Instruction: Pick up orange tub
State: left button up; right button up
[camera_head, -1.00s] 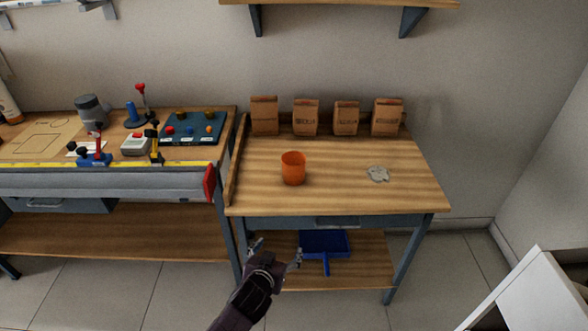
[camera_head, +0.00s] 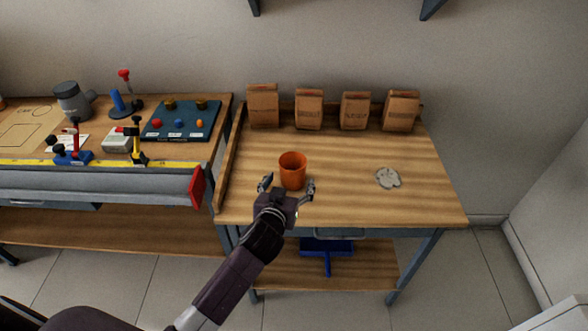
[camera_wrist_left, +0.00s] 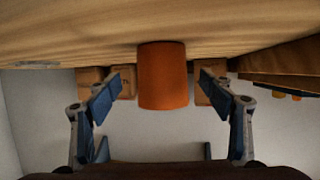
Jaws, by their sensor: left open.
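The orange tub (camera_head: 293,168) stands upright on the right wooden table, left of its middle. My left gripper (camera_head: 287,186) is open at the front of the tub, its fingers spread to either side. In the left wrist view the tub (camera_wrist_left: 163,76) shows upside down, centred between the two open fingers (camera_wrist_left: 161,95), with gaps on both sides. The fingers do not touch it. My right gripper is not in view.
Several brown paper bags (camera_head: 309,108) stand along the table's back edge. A grey-white patch (camera_head: 388,178) lies on the right of the table (camera_head: 340,205). A workbench with a vise-like grey bar (camera_head: 100,184) is left. A blue dustpan (camera_head: 327,248) sits on the lower shelf.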

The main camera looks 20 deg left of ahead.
aim_at(295, 168)
pick_arm(q)
jog(key=shift+x, duration=0.8)
jog(key=x, duration=0.3)
jog(key=shift+a+p, duration=0.15)
jog(key=shift+p, duration=0.15)
jog(key=shift+w+f, duration=0.2)
jog(key=shift+w, duration=0.2)
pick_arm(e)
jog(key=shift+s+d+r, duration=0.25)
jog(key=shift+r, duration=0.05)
pick_arm(q)
jog(key=shift+c, duration=0.4)
jog(key=c, duration=1)
jog(key=shift+c, duration=1.1)
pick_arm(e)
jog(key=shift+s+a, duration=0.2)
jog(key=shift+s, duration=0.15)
pick_arm(q)
jog(key=shift+r, duration=0.1)
